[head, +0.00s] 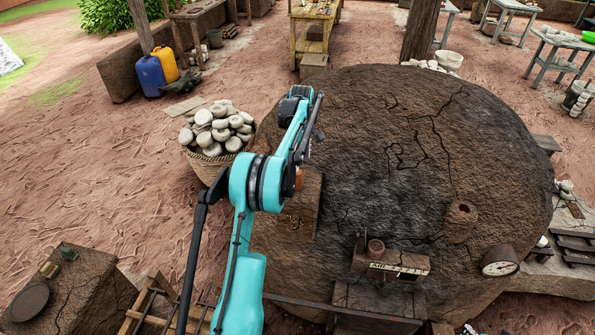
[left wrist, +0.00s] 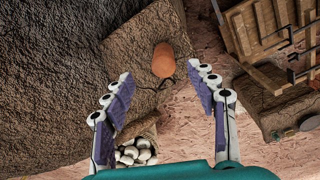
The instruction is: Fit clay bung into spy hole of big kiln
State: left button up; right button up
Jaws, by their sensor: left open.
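The clay bung (left wrist: 163,60) is a small orange-brown plug on a rough ledge (left wrist: 150,25) beside the kiln in the left wrist view. In the head view an orange-brown piece, apparently the bung (head: 298,180), shows partly behind my left arm. My left gripper (left wrist: 160,72) is open and empty, its fingertips spread either side of the bung in the picture; I cannot tell the remaining distance. The big kiln (head: 420,150) is a cracked mud dome. Its spy hole (head: 463,208) is a dark opening in a raised boss on the right front. My right gripper is not in view.
A basket of pale stones (head: 215,130) stands left of the kiln. A wooden rack (left wrist: 265,40) is at the wrist view's upper right.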

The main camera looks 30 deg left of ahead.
aim_at(297, 174)
pick_arm(q)
jog(key=shift+w+a+f+n, duration=0.1)
jog(key=shift+a+f+n, duration=0.2)
jog(key=shift+a+f, duration=0.3)
notch_tip(297, 174, down, 8)
jog(key=shift+a+r+b, duration=0.15)
jog(key=shift+r+b, duration=0.1)
jog(key=shift+b, duration=0.1)
jog(key=shift+s, duration=0.2)
grip_shut()
